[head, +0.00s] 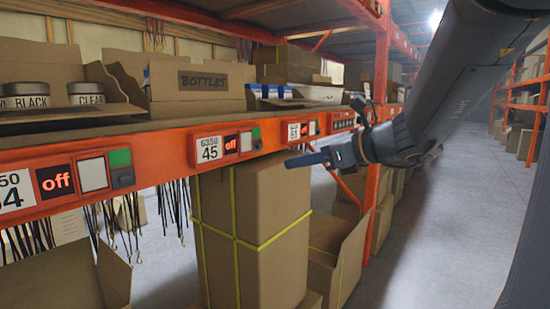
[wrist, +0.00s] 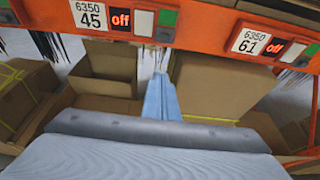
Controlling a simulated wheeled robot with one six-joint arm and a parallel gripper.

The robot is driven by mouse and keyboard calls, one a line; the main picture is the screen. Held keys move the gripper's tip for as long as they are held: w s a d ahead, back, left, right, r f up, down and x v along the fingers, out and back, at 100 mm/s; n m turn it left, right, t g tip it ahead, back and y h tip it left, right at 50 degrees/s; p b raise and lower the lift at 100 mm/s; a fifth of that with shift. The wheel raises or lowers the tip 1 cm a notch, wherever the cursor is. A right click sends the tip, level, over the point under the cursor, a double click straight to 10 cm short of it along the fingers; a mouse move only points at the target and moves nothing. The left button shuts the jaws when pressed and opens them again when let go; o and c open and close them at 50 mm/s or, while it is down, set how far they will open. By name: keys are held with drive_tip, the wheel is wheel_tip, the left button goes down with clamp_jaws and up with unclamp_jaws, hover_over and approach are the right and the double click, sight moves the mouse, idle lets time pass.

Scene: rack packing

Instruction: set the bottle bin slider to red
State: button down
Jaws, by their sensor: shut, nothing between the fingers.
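The bottle bin (head: 203,82) is a cardboard box marked BOTTLES on the shelf. On the orange rail below it is tag 45 (head: 209,149), with a display (head: 231,145) reading "off" and a white square. Right of these is the slider (head: 258,145), a dark grey knob low in its slot with green showing above. In the wrist view the slider (wrist: 163,34) is at top centre, green above the knob. My gripper (head: 290,162) is shut and empty, right of and lower than the slider in the head view. Its fingertips (wrist: 160,78) appear just below the slider in the wrist view, apart from it.
Similar tag panels line the rail (head: 160,150), including one numbered 61 (wrist: 250,40) to the right. Strapped cardboard boxes (head: 270,225) stand below the rail. Dark straps with hooks hang under it. An open aisle floor (head: 425,240) lies to the right.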

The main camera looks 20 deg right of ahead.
drive_tip(key=w+a+r+p, duration=0.1)
drive_tip(key=w+a+p, duration=0.1)
drive_tip(key=w+a, duration=0.3)
drive_tip(key=shift+w+p, duration=0.35)
drive_tip(key=shift+w, duration=0.55)
drive_tip(key=shift+r+p, duration=1.3)
drive_tip(key=shift+r, duration=0.7)
drive_tip(key=b, duration=0.4)
approach(257, 141)
drive_tip(key=s+d+f, duration=0.2)
drive_tip(key=s+f, duration=0.1)
drive_tip(key=shift+s+d, duration=0.1)
drive_tip(key=shift+d, duration=0.05)
